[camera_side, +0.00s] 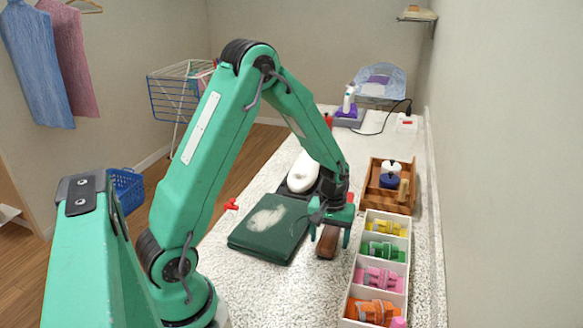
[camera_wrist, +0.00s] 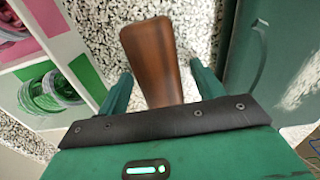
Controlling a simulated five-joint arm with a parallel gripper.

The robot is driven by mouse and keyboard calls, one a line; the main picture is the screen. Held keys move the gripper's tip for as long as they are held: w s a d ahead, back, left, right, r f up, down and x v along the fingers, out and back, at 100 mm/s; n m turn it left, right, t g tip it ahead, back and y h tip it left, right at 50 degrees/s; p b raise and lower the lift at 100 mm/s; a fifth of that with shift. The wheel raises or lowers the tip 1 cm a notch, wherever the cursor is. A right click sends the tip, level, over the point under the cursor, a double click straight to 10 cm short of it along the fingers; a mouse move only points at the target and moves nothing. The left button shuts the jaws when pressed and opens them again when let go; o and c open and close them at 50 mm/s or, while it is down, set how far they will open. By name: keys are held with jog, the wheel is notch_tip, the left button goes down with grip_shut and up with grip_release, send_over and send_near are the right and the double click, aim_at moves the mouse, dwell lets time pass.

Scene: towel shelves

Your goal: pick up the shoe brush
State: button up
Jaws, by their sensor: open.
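In the wrist view the brown wooden part of the brush (camera_wrist: 153,58) reaches between the two green fingers of my gripper (camera_wrist: 162,85). Gaps show on both sides of the wood, so the fingers do not appear to touch it. The near end of the brush is hidden by my gripper's body, and no bristles show.
A white divided organizer (camera_side: 351,290) with coloured items stands to the right. Bare counter (camera_side: 305,285) shows in front.

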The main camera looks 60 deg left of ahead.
aim_at(331, 236)
dwell(0.4)
jog(key=c, duration=1.1)
jog(key=shift+r, duration=0.2)
jog(key=shift+r, duration=0.55)
jog(key=r, duration=0.3)
jog(key=shift+d+r, duration=0.1)
jog(key=shift+d, duration=0.25)
jog(key=s+d+r, duration=0.3)
jog(key=d+r, duration=0.3)
jog(key=d, duration=0.4)
jog(key=shift+s+d+r, duration=0.2)
jog(key=shift+s, duration=0.1)
